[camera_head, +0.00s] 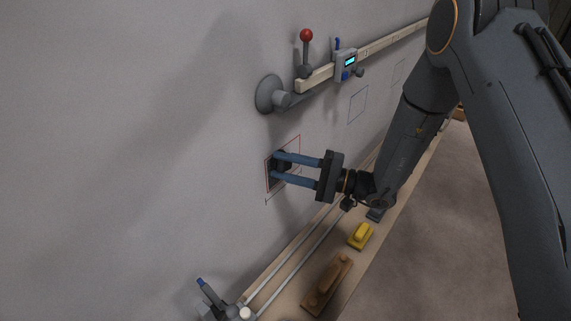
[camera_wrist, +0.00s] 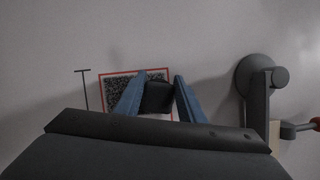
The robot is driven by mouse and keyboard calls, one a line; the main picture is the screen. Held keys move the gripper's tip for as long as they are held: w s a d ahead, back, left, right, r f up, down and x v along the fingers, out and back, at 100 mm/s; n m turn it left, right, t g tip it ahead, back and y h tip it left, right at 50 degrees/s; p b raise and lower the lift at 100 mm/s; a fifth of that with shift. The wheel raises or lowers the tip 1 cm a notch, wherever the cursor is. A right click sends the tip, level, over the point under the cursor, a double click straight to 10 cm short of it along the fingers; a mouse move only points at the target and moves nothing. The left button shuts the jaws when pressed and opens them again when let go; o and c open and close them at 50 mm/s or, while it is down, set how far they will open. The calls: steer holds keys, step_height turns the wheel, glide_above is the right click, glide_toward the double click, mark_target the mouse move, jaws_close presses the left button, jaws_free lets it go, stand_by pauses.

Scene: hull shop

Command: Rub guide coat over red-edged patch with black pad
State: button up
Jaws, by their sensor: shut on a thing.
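The red-edged patch (camera_wrist: 102,90) is a rectangle on the pale upright wall. In the wrist view its left part has a dark speckled coat, and its far right is partly hidden by my gripper. In the head view the patch (camera_head: 298,139) shows around the fingertips. The black pad (camera_wrist: 158,98) is between my two blue fingers, over the right part of the patch. My gripper (camera_head: 279,165) is shut on the pad, with its fingers pointing at the wall. The pad looks to be at or very near the surface; exact contact cannot be told.
A suction-cup mount (camera_head: 269,94) and a pale rail with a digital gauge (camera_head: 346,64) sit above the patch. Blue-edged rectangles (camera_head: 358,105) lie farther along the wall. A bench below holds a yellow block (camera_head: 360,236) and a brown wooden block (camera_head: 327,284).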

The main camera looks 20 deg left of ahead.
steer(key=shift+d+f+b, duration=0.1)
steer(key=shift+f+b, duration=3.1)
steer(key=shift+f, duration=2.05)
steer(key=o, duration=0.3)
steer(key=c, duration=0.3)
steer(key=shift+d+r, duration=0.1)
steer(key=shift+d, duration=0.05)
steer(key=shift+s+d, duration=0.2)
steer(key=shift+d, duration=0.2)
steer(key=shift+w, duration=0.1)
